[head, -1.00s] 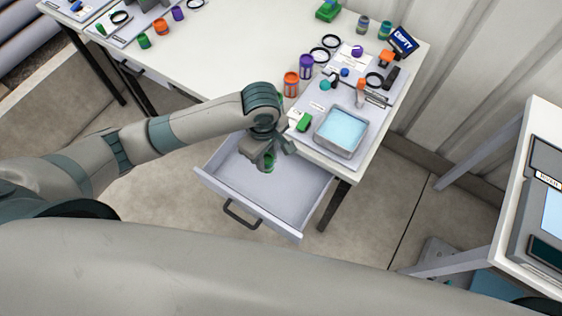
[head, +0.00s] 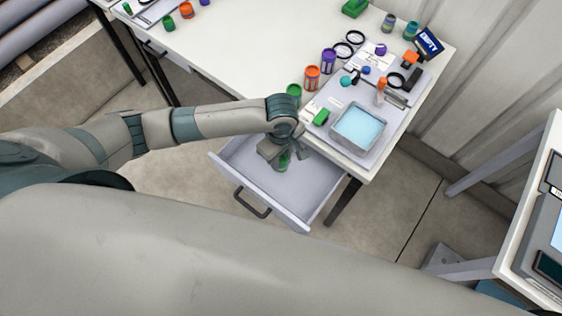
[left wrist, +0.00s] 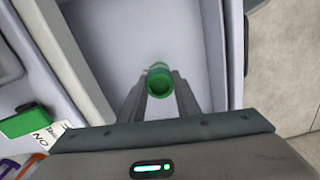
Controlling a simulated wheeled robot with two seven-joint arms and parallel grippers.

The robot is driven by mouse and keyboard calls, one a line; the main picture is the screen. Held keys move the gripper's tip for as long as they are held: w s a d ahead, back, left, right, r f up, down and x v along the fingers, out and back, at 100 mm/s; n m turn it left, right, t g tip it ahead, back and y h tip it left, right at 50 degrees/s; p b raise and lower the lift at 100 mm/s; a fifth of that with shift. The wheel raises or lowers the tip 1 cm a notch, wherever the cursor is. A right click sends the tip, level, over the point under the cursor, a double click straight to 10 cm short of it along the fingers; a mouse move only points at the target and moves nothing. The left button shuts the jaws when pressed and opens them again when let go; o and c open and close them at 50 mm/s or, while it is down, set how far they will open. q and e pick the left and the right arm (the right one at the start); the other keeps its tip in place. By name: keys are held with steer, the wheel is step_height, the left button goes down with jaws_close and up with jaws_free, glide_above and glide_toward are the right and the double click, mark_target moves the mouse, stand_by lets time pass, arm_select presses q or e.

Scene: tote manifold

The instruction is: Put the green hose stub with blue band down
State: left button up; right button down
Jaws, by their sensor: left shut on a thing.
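The green hose stub (left wrist: 159,78) is between the fingertips of my left gripper (left wrist: 160,88) in the left wrist view, its round open end facing the camera. I cannot make out a blue band. In the head view the left gripper (head: 279,157), with the stub (head: 283,163) in it, is over the open drawer (head: 312,186) of the white table. The drawer looks empty. I cannot tell whether the stub touches the drawer floor. My right gripper is not in view.
The white table (head: 240,50) holds a grey board with a blue-filled tray (head: 358,127), a green block (head: 321,117), and an orange jar (head: 312,77) and purple jar (head: 328,60) beside it. Another bench (head: 535,190) stands at the right.

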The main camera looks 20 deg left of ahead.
mark_target(281, 164)
arm_select(q)
steer(key=shift+f, duration=1.85)
steer(key=shift+p, duration=0.3)
steer(key=o, duration=1)
steer(key=shift+f, duration=0.15)
steer(key=shift+o, duration=0.2)
step_height(281, 164, up, 12)
steer(key=shift+r+b, duration=0.2)
steer(key=shift+b, duration=0.3)
